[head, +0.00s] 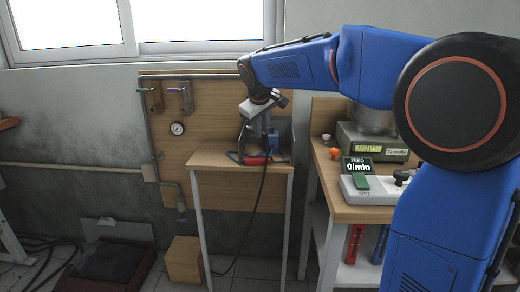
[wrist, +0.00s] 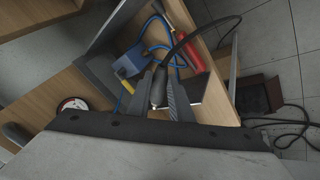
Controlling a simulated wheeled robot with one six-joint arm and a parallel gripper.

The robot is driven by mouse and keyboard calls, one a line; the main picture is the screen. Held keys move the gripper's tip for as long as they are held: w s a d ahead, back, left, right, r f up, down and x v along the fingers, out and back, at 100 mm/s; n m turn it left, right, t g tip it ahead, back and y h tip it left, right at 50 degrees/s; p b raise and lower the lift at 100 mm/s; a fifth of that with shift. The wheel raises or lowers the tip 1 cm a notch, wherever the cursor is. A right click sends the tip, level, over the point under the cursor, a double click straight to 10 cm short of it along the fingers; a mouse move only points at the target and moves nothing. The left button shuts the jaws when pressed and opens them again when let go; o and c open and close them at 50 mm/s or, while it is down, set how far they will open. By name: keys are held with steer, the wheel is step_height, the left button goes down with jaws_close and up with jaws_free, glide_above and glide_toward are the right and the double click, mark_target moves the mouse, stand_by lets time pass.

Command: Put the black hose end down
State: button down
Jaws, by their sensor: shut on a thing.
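My gripper (wrist: 161,82) is shut on the black hose end (wrist: 158,90), seen between its two fingers in the wrist view. From there the black hose (wrist: 197,33) arcs up and right. In the head view my gripper (head: 260,124) is low over the small wooden table (head: 212,157), and the black hose (head: 261,190) hangs over the table's front edge to the floor. I cannot tell whether the hose end touches anything below it.
A wooden panel with a round gauge (head: 177,128) stands behind.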

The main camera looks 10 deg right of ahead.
glide_above(261, 158)
steer(key=shift+f, duration=3.15)
steer(key=shift+f, duration=0.6)
steer(key=c, duration=1.6)
jaws_free()
steer(key=shift+f, duration=0.15)
